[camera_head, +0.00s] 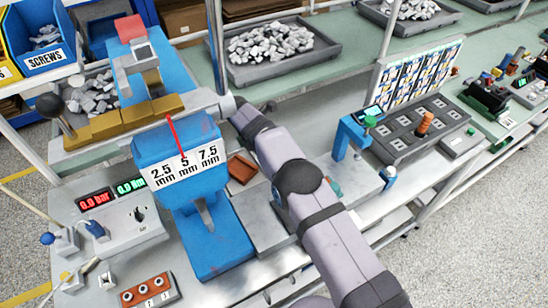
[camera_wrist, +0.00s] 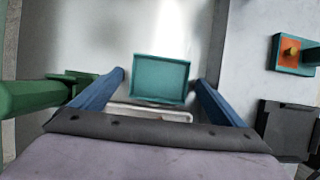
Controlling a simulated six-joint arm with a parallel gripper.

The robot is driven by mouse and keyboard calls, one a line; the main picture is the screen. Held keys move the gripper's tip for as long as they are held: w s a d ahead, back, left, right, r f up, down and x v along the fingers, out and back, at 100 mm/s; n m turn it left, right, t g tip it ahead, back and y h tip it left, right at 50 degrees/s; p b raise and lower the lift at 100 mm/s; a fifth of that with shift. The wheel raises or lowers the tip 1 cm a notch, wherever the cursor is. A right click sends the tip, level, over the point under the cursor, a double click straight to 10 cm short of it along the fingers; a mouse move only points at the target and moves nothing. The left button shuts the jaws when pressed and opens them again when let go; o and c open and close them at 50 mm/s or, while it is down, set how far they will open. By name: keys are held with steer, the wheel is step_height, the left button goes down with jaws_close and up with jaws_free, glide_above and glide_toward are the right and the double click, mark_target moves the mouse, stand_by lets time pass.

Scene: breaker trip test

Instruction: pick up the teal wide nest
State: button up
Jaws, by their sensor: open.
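The teal wide nest (camera_wrist: 162,88) shows in the wrist view as a shallow, open-topped rectangular tray with a raised rim, on a pale surface. My gripper (camera_wrist: 160,76) is open, with one blue finger to the left of the nest and one to the right. A gap shows on each side, and neither finger visibly touches it. Height between fingers and nest is hard to judge. In the head view my arm crosses the bench and my fingers are hidden. A small teal patch (camera_head: 334,187) shows beside my arm there; I cannot tell whether it is the nest.
In the wrist view a green cylinder (camera_wrist: 32,98) lies left of my gripper. A teal block with an orange insert (camera_wrist: 296,54) and a dark block (camera_wrist: 290,128) stand right. A blue press (camera_head: 178,150) stands left of my arm in the head view; a grey panel (camera_head: 420,130) is right.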

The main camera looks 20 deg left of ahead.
steer(key=shift+w+d+f, duration=0.1)
steer(key=shift+f, duration=0.25)
steer(key=c, duration=1.4)
steer(key=shift+o, duration=0.2)
steer(key=shift+r, duration=0.1)
step_height(320, 180, up, 10)
steer(key=b, duration=0.1)
steer(key=shift+b, duration=0.35)
